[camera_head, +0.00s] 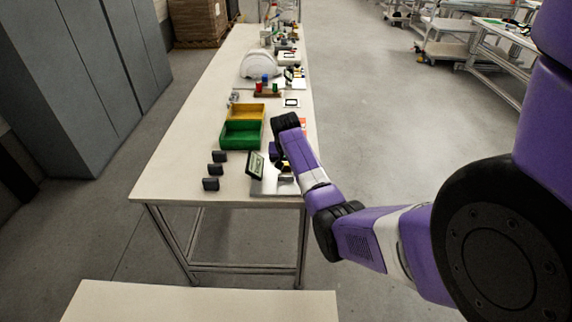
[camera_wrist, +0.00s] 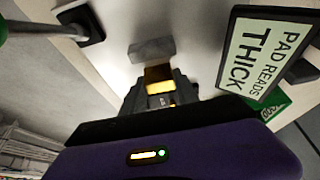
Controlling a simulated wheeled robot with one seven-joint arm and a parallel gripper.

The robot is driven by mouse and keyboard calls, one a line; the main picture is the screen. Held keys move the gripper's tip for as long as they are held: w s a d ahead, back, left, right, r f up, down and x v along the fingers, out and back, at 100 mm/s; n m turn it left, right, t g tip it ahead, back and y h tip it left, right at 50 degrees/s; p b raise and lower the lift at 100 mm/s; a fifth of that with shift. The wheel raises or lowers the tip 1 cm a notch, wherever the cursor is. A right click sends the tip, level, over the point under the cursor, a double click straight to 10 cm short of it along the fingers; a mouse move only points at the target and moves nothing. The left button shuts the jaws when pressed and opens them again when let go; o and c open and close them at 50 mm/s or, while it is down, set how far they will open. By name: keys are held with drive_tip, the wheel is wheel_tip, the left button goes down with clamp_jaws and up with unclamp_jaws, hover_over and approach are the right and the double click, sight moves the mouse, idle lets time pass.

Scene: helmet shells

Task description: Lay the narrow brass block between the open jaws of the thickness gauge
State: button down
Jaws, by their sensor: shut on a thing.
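The brass block (camera_wrist: 159,82) shows as a yellow-orange piece between the dark fingers of my gripper (camera_wrist: 160,93) in the wrist view. My gripper is shut on it. Just beyond its far end is a grey block (camera_wrist: 151,50), perhaps a gauge jaw; whether they touch is unclear. The gauge's display (camera_wrist: 264,55) stands to the right and reads "PAD READS THICK". In the head view the display (camera_head: 256,165) stands on the pale gauge plate (camera_head: 268,187) near the table's front right corner. My arm hides part of the gauge there.
A green tray (camera_head: 242,146) and a yellow tray (camera_head: 233,116) lie behind the gauge. Several dark blocks, one at the front (camera_head: 211,184), line the left. The wrist view shows a rod (camera_wrist: 38,29) and dark foot (camera_wrist: 82,25) at upper left. Bare table (camera_head: 170,180) lies at front left.

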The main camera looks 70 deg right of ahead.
drive_tip(key=shift+f+b, duration=0.3)
drive_tip(key=shift+f, duration=0.15)
idle(0.5)
drive_tip(key=c, duration=0.8)
unclamp_jaws()
drive_tip(key=shift+c, duration=0.2)
drive_tip(key=shift+v, duration=3.85)
